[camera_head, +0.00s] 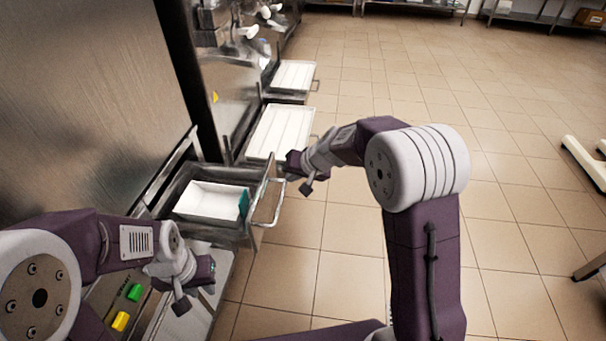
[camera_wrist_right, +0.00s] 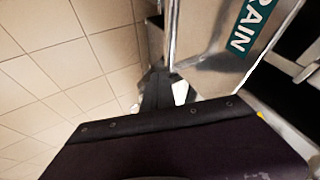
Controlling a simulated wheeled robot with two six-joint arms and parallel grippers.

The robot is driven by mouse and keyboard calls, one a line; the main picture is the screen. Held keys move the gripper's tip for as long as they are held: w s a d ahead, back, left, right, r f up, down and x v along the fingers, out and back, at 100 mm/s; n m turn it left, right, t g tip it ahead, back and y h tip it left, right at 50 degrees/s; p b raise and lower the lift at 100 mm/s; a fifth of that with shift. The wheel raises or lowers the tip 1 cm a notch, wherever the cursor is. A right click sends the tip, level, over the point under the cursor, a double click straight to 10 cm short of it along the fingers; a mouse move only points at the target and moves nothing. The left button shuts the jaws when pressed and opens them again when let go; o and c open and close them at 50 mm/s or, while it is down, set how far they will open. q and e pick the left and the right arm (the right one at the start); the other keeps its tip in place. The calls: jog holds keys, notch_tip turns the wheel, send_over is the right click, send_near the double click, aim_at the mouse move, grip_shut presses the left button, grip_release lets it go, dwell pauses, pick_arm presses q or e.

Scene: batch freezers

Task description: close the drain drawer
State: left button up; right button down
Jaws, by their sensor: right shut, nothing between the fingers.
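The drain drawer (camera_head: 218,230) is pulled out from the steel machine at the left, with a white bin (camera_head: 206,200) inside. The drawer's metal bar handle (camera_head: 270,206) faces the aisle. My right gripper (camera_head: 289,172) is shut and empty, close to the far end of the handle; contact cannot be told. Its fingers show in the right wrist view (camera_wrist_right: 158,90) beside the drawer front. My left gripper (camera_head: 196,290) hangs before the machine at lower left, its jaws unclear.
Two more open drawers with white trays, a nearer one (camera_head: 280,131) and a farther one (camera_head: 294,75), stick out beyond the drain drawer. Green (camera_head: 135,292) and yellow (camera_head: 120,321) buttons lie near my left arm.

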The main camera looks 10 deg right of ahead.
jog(key=shift+w+a+r, duration=0.1)
jog(key=shift+w+a, duration=0.1)
jog(key=shift+a, duration=0.4)
jog(key=shift+w+a+r, duration=0.1)
jog(key=shift+w+a, duration=0.1)
jog(key=shift+a, duration=0.4)
jog(key=shift+p, duration=0.35)
